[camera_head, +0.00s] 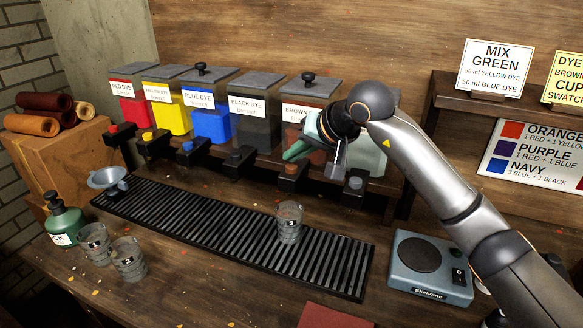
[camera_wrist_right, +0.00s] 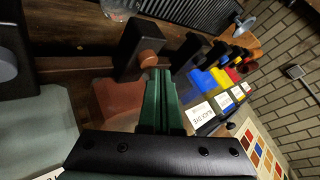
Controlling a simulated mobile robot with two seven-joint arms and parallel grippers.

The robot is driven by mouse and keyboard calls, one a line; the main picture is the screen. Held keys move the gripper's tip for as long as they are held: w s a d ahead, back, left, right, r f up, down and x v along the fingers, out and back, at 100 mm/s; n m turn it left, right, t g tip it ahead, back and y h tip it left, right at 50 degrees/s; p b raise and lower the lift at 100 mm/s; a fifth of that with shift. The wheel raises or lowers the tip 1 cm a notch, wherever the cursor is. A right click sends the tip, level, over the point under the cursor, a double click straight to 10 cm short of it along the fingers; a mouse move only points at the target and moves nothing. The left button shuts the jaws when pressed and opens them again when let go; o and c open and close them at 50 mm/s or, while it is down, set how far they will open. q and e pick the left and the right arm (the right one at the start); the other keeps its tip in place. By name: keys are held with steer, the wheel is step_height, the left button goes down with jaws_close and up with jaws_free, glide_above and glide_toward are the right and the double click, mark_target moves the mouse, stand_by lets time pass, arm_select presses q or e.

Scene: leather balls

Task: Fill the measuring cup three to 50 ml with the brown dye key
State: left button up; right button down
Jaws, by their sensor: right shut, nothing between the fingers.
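My right gripper (camera_head: 290,155) is shut and empty, its green fingertips just above the brown key. In the right wrist view its shut fingers (camera_wrist_right: 160,72) point at the brown key (camera_wrist_right: 149,58), with the tips at or very near it; contact is unclear. The key (camera_head: 291,169) sits on the dark tap of the brown dye container (camera_head: 292,113), partly hidden by my gripper. A clear measuring cup (camera_head: 289,224), whose label seems to read 3, stands upright on the drip tray below that tap. No brown liquid is visible in it. My left gripper is not in view.
Yellow (camera_head: 168,117), blue (camera_head: 211,124) and other dye containers stand in a row behind the slatted drip tray (camera_head: 180,215). Two more cups (camera_head: 129,262), a green bottle (camera_head: 63,220) and a funnel (camera_head: 106,178) are at left. A scale (camera_head: 430,268) stands right of the tray.

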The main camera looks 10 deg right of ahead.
mark_target(295, 169)
steer(key=shift+f+b, duration=0.45)
steer(key=shift+f, duration=0.25)
stand_by(0.6)
stand_by(1.6)
steer(key=shift+r+p, duration=0.65)
steer(key=shift+r, duration=0.35)
steer(key=shift+r+p, duration=1.7)
steer(key=shift+r, duration=0.85)
